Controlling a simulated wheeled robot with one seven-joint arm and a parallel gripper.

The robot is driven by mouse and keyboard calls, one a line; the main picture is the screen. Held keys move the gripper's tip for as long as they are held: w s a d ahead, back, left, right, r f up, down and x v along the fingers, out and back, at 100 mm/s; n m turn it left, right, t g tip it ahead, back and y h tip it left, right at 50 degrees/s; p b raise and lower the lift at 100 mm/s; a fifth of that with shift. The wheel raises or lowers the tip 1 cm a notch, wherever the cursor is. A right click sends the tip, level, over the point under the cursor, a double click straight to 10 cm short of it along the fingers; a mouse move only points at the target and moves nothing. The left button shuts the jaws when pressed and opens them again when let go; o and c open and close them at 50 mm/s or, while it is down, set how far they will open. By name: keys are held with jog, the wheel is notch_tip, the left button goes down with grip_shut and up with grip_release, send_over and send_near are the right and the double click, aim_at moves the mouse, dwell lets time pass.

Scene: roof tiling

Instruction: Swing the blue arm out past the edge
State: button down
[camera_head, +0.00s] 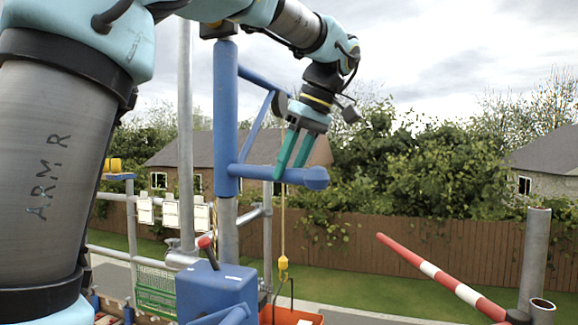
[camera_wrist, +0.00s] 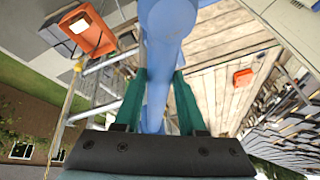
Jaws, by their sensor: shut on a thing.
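The edge of the platform under the arm is partly hidden in the head view.
A blue box (camera_head: 218,291) with a red-tipped lever (camera_head: 205,243) stands below the post. An orange tub (camera_head: 291,317) is under the hook. A red-and-white pole (camera_head: 440,280) slants at the right. Wooden planks (camera_wrist: 215,55) and scaffold rails show in the wrist view.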

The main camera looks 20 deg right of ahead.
jog(key=shift+w+d, duration=0.15)
jog(key=shift+d, duration=0.2)
dwell(0.3)
jog(key=c, duration=0.5)
grip_release()
jog(key=shift+w, duration=0.1)
jog(key=v, duration=1.1)
jog(key=shift+f, duration=0.1)
